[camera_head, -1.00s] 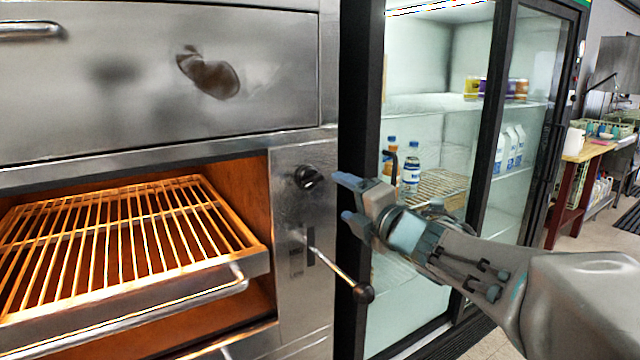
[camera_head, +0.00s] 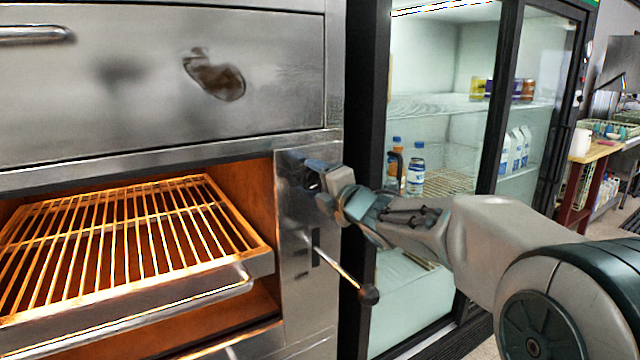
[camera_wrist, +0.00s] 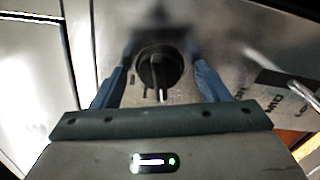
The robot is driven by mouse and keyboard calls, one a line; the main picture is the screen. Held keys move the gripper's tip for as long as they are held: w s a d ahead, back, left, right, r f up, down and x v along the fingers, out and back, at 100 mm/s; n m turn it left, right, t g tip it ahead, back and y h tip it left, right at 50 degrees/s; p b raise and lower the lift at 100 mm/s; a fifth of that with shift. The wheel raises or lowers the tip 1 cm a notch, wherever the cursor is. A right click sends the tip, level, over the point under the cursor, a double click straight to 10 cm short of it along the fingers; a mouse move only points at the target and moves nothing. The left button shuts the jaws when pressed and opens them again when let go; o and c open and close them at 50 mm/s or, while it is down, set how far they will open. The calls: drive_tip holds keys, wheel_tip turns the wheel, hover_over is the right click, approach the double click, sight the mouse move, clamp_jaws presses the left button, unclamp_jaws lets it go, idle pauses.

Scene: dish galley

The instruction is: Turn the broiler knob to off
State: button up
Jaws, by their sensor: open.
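The broiler knob (camera_wrist: 160,70) is a round black dial on the steel control panel (camera_head: 296,262). In the wrist view it sits between my two blue fingers, with its grip bar pointing down toward my palm. My gripper (camera_head: 312,176) is open, with one finger on each side of the knob. In the wrist view the gripper (camera_wrist: 162,75) shows a gap between the fingers and the knob. In the head view the knob is mostly hidden behind my fingers.
A lever with a black ball end (camera_head: 369,295) sticks out below my gripper. The broiler rack (camera_head: 130,240) glows orange at left, with a handle bar along its front. A glass-door fridge (camera_head: 430,120) stands right of the panel, behind my arm.

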drive_tip(key=c, duration=1)
drive_tip(key=shift+m, duration=0.3)
drive_tip(key=m+p, duration=0.8)
drive_tip(key=m, duration=1.2)
drive_tip(key=shift+m+p, duration=0.3)
